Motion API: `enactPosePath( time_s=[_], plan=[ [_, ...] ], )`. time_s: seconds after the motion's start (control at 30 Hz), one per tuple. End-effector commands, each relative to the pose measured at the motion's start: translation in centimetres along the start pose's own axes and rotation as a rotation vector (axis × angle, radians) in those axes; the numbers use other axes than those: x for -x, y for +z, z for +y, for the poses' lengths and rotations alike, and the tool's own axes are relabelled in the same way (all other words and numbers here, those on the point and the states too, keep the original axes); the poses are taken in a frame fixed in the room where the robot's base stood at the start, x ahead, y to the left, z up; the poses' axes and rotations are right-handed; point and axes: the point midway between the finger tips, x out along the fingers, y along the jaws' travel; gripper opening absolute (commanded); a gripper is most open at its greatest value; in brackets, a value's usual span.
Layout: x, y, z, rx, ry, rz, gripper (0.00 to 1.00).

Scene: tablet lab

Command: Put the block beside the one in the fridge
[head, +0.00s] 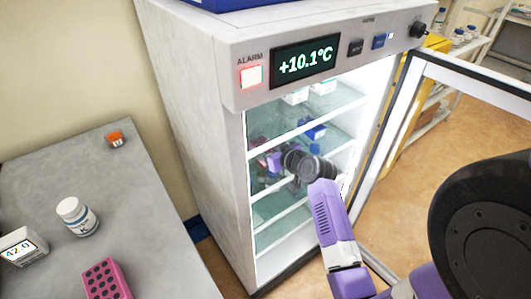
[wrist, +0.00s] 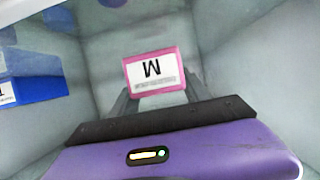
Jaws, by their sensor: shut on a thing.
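The fridge (head: 200,110) stands with its door (head: 440,70) open to the right. My arm reaches in, and my gripper (wrist: 158,88) is inside among the shelves. In the wrist view it is shut on a pink block (wrist: 155,66) with a white label, which reads as an upside-down letter. A blue block (wrist: 36,88) with a white label sits to the left, apart from the pink one. In the head view a blue box (head: 315,131) shows on a shelf. The held block is not clear in the head view.
The fridge display (head: 305,65) reads +10.1°C beside a red alarm light (head: 251,77). On the grey table (head: 150,220) are a white bottle (head: 77,216), an orange item (head: 115,139), a pink rack (head: 105,280) and a device (head: 22,247). Shelf edges and walls are close around my gripper.

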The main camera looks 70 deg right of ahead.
Motion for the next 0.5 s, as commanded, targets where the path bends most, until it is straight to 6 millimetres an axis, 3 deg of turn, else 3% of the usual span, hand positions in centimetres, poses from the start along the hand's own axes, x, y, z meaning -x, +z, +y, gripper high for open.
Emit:
enactPosePath(
  time_s=[0.13, 0.5],
  plan=[
    [-0.7, 1.7, 0.1, -0.002, 0.002, 0.000, 0.02],
    [-0.9, 2.2, 0.1, 0.000, 0.001, 0.003, 0.02]
  ],
)
